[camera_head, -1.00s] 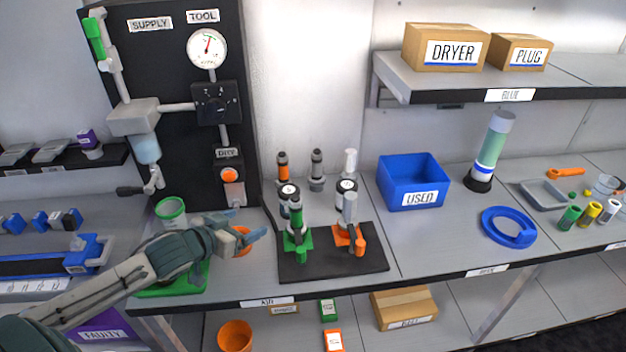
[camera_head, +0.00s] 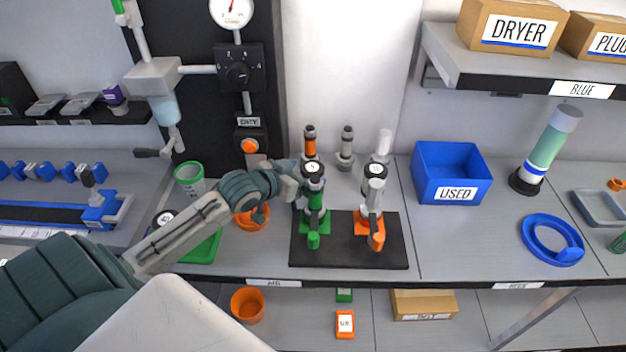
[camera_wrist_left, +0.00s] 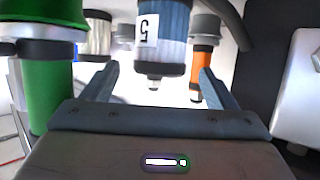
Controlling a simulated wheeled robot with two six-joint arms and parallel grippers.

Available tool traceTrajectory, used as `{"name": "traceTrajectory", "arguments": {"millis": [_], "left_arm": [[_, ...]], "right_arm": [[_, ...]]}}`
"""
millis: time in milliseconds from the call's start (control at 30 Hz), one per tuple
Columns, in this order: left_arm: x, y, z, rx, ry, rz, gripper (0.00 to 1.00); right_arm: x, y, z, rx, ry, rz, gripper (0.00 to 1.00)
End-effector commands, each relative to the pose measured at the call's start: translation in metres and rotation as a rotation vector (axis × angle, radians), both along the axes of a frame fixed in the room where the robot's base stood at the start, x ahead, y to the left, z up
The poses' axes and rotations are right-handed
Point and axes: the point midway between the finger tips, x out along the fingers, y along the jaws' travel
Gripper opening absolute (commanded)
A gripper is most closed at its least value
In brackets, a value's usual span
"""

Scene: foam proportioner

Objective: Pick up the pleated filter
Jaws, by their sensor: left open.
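A blue-and-white cylinder with vertical ribs and a label "5" (camera_wrist_left: 160,38) looks like the pleated filter. It is close in the left wrist view, between and beyond my fingers, apart from them as far as I can see. My left gripper (camera_wrist_left: 157,82) is open and empty. In the head view my left gripper (camera_head: 298,182) is just left of the green tool (camera_head: 315,215), and the arm hides part of that spot. I cannot match the ribbed cylinder surely there. My right gripper is not in view.
An orange cylinder (camera_head: 310,142), a grey one (camera_head: 346,148) and a white one (camera_head: 383,145) stand behind. An orange-based tool (camera_head: 370,215) shares the black mat (camera_head: 345,257). The blue USED bin (camera_head: 452,172) is to the right. The black panel (camera_head: 180,100) is behind.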

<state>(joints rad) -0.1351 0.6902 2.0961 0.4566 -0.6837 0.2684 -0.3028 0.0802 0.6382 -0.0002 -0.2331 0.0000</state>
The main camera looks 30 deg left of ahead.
Motion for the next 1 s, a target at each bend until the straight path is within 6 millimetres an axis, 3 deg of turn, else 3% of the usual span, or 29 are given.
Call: {"name": "traceTrajectory", "arguments": {"millis": [267, 600, 900, 1000], "left_arm": [[0.014, -0.002, -0.006, -0.002, 0.000, 0.003, 0.80], [0.052, -0.009, -0.021, -0.004, 0.000, 0.002, 0.80], [0.056, -0.009, -0.024, 0.000, 0.001, 0.000, 0.80], [0.056, -0.009, -0.024, 0.000, 0.001, 0.000, 0.63]], "right_arm": [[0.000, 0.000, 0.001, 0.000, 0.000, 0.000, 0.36], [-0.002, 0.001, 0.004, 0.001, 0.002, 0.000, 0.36], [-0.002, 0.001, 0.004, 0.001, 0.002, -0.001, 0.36], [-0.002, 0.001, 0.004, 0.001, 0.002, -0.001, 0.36]]}}
